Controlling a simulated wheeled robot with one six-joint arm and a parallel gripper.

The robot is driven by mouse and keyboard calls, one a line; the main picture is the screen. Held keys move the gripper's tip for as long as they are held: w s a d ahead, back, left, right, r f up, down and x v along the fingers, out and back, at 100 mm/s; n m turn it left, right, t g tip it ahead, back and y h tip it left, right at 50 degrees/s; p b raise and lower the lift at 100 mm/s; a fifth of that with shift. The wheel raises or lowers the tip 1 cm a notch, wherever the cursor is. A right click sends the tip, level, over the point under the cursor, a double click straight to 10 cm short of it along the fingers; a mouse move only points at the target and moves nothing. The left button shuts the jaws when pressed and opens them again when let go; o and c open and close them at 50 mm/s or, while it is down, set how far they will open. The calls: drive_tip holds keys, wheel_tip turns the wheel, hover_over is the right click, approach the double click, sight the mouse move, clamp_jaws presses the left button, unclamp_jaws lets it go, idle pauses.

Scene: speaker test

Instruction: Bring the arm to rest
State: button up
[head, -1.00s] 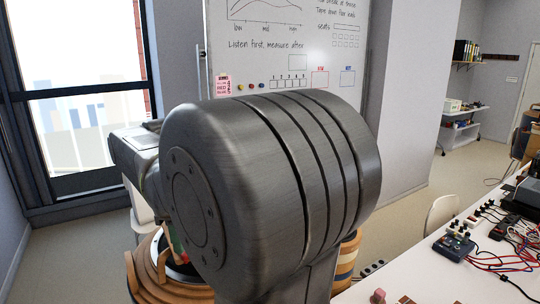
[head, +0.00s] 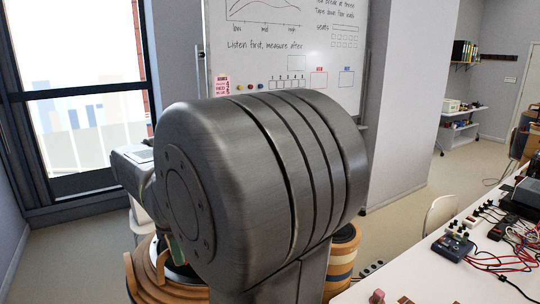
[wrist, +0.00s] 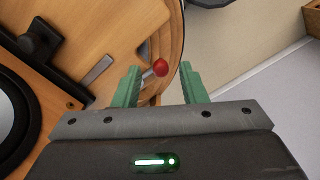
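My gripper (wrist: 160,84) shows in the wrist view, with its two green fingers spread apart. A small red ball-shaped knob (wrist: 160,67) on a short metal stem shows between the fingers, near a round wooden piece (wrist: 120,30). Whether the fingers touch it I cannot tell. In the head view a large grey metal joint of my arm (head: 255,190) fills the middle. It hides most of what is behind it, and the gripper's fingertips cannot be made out there.
A white table (head: 425,285) with wired electronics (head: 455,245) stands at the right. A whiteboard (head: 285,45) is behind my arm, and a window (head: 80,110) is at the left. Wooden round pieces (head: 150,285) stand below my arm. A black speaker cone (wrist: 12,115) shows in the wrist view.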

wheel_tip(320, 180, up, 12)
wheel_tip(320, 180, down, 14)
drive_tip(key=shift+r, duration=0.1)
drive_tip(key=shift+s+a+m+b, duration=0.2)
drive_tip(key=shift+a+m+b, duration=0.2)
drive_tip(key=shift+m, duration=0.8)
drive_tip(key=shift+s+a+m+b, duration=0.25)
drive_tip(key=shift+a+m, duration=0.15)
drive_tip(key=shift+m, duration=0.8)
